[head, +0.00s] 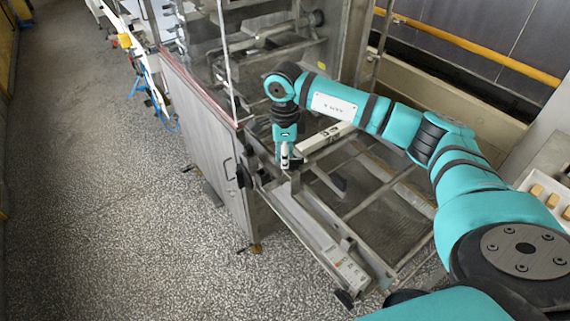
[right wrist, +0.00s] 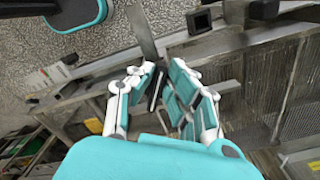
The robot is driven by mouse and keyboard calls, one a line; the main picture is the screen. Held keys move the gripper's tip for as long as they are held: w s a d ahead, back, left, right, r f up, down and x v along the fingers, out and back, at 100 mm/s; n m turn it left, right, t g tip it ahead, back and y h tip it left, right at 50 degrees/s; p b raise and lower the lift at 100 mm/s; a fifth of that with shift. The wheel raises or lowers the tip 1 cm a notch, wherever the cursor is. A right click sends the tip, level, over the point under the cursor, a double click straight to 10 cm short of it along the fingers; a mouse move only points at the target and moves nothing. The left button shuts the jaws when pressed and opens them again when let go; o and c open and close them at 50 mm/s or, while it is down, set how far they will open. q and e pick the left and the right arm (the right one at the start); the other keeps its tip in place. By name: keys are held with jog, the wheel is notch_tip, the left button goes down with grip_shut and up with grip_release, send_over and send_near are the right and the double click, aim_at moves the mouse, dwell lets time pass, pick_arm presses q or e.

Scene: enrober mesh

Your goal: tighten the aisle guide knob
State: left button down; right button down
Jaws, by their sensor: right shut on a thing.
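My right gripper (head: 286,158) points down at the near-side rail of the metal mesh frame, close to the machine's corner. In the right wrist view its two fingers (right wrist: 163,85) are closed around a small dark knob (right wrist: 154,90), of which only a narrow black part shows between them. In the head view the knob is hidden by the fingers. A flat metal bar (right wrist: 143,35) runs out beyond the fingertips in the right wrist view. My left gripper is in neither view.
The steel machine cabinet (head: 205,140) stands left of the gripper, with a black round part (head: 243,176) on its edge. The mesh frame's side rail (head: 315,235) extends toward the front right. A tray (head: 548,192) with tan pieces is at the right. Speckled floor (head: 95,190) is open at left.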

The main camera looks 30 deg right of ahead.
jog(key=m+b, duration=0.1)
jog(key=m, duration=0.1)
jog(key=m+b, duration=0.1)
jog(key=m, duration=0.1)
jog(key=m+b, duration=0.1)
jog(key=shift+w+d+m, duration=0.3)
jog(key=shift+w+m, duration=0.1)
jog(key=m, duration=0.2)
jog(key=m+b, duration=0.1)
jog(key=m, duration=0.2)
jog(key=shift+w+d+r, duration=0.1)
jog(key=shift+w+d, duration=0.05)
jog(key=shift+d, duration=0.25)
jog(key=shift+m, duration=0.3)
jog(key=c, duration=1.4)
grip_release()
jog(key=shift+o, duration=0.2)
notch_tip(320, 180, up, 12)
